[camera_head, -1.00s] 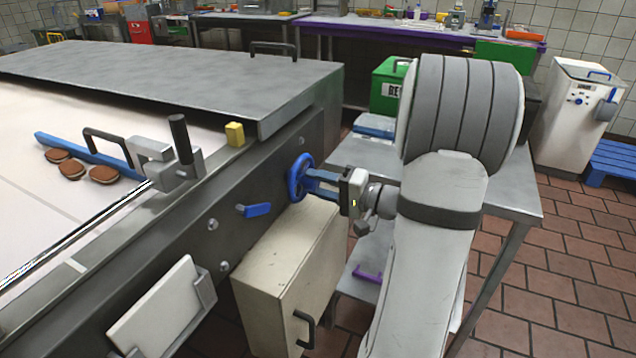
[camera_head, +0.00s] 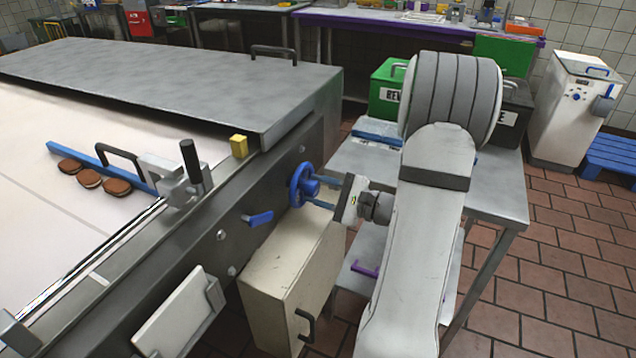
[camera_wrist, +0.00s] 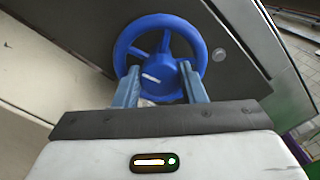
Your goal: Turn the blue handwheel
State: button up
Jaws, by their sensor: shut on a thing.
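The blue handwheel (camera_head: 304,186) is on the side wall of the long steel conveyor machine, above a beige cabinet. It fills the upper middle of the wrist view (camera_wrist: 137,33), showing its rim, spokes and a round hub with a pale mark. My gripper (camera_head: 318,188) reaches it from the right, its two blue fingers pointing at the wheel. In the wrist view, my gripper (camera_wrist: 160,76) has one finger on each side of the hub, shut on the wheel's middle. The exact contact at the fingertips is partly hidden.
A steel table (camera_head: 487,190) carries green and black bins at the right. Sandwich cookies (camera_head: 89,179) lie along a blue bar (camera_head: 90,162) on the belt.

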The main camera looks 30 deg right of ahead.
jog(key=m+p, duration=0.3)
jog(key=m, duration=0.1)
jog(key=m+p, duration=0.3)
jog(key=shift+m+p, duration=0.3)
jog(key=shift+p, duration=0.1)
jog(key=m+p, duration=0.3)
jog(key=shift+f+m+p, duration=0.15)
jog(key=shift+m+p, duration=1.35)
jog(key=shift+m, duration=0.2)
jog(key=o, duration=1)
jog(key=shift+d, duration=0.1)
